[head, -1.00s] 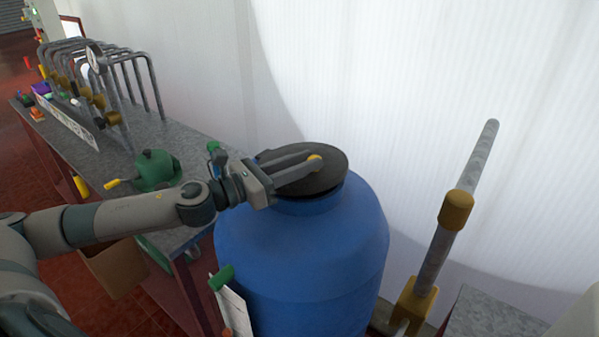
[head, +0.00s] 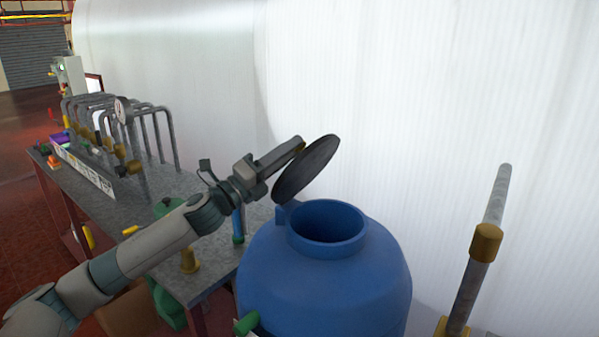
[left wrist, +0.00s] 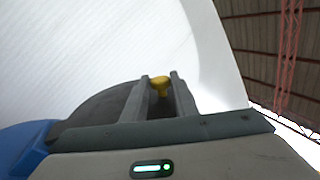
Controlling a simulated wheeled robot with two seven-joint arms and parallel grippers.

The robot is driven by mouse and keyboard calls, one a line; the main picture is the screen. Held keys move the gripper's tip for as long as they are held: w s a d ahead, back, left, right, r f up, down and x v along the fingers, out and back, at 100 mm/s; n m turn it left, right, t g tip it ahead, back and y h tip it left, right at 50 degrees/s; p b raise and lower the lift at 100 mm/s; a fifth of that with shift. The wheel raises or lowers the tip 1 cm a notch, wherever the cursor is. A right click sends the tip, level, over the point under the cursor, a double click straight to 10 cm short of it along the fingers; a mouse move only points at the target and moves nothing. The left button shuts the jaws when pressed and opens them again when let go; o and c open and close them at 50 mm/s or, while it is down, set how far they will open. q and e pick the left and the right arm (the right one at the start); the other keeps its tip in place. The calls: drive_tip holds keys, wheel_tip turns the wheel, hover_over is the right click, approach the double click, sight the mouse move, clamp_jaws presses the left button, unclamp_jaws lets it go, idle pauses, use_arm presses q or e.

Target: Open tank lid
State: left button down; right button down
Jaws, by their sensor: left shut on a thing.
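The blue tank (head: 320,275) stands in the lower middle of the head view, its round mouth uncovered. The black lid (head: 312,168) is tilted steeply up above the left side of the mouth. It appears joined to the tank by a hinge at the left of the neck. My left gripper (head: 292,150) is shut on the lid's yellow knob, which the left wrist view shows between the two fingers (left wrist: 160,92). The lid (left wrist: 95,112) also shows behind the fingers there. In the head view the knob is hidden. My right gripper is not in view.
A grey metal bench (head: 150,215) with bent pipes (head: 150,125) and a gauge stands at the left, under my left arm. A grey pipe with a yellow collar (head: 486,243) rises right of the tank. A white curved wall (head: 430,90) is behind.

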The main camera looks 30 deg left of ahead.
use_arm(q)
drive_tip(key=w+a+n+t+y+b, duration=0.1)
drive_tip(key=a+n+y, duration=0.5)
drive_tip(key=a+n, duration=0.6)
drive_tip(key=shift+w+a+f+t+b, duration=0.35)
drive_tip(key=shift+f+t+b, duration=0.15)
drive_tip(key=shift+b, duration=0.55)
drive_tip(key=shift+r, duration=0.1)
drive_tip(key=c, duration=1.5)
unclamp_jaws()
drive_tip(key=shift+o, duration=0.5)
drive_tip(key=shift+d, duration=0.1)
